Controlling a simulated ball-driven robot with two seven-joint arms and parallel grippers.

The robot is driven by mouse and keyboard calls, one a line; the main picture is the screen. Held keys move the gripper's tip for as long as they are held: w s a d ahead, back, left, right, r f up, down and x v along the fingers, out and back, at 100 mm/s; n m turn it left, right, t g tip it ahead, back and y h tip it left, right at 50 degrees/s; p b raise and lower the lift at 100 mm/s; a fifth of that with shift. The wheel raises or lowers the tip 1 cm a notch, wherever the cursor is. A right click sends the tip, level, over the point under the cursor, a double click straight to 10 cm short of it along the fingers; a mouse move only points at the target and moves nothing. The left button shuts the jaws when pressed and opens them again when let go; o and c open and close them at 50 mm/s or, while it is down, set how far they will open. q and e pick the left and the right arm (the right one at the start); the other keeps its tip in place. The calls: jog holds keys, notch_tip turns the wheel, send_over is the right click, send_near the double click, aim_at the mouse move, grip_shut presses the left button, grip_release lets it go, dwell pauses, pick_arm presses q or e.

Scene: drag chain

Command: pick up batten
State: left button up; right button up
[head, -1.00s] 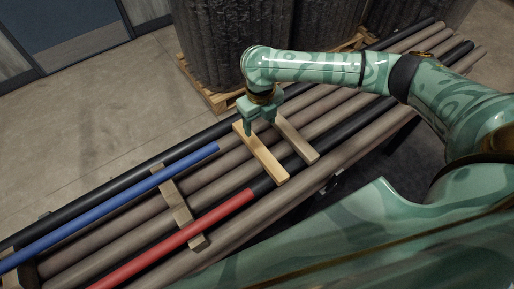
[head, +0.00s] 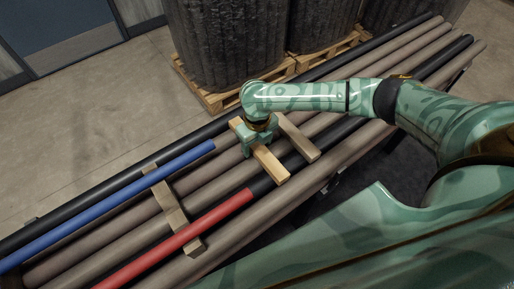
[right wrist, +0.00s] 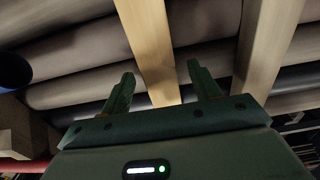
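A pale wooden batten (head: 270,164) lies across the pipes near the middle of the head view. It also shows in the right wrist view (right wrist: 150,45), running between the two fingers. My right gripper (head: 252,148) is down over the far part of this batten. In the right wrist view the right gripper (right wrist: 160,82) is open, with one finger on each side of the batten and a visible gap beside it. The gripper hides part of the batten in the head view. My left gripper is not in view.
A second, greyer batten (head: 299,138) lies close to the right of it. Another batten (head: 172,209) lies farther left across the pipes. A blue tube (head: 120,191) and a red tube (head: 180,237) run lengthwise. Large dark rolls (head: 228,45) on pallets stand behind.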

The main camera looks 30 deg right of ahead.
jog(key=c, duration=1.1)
jog(key=shift+r, duration=0.1)
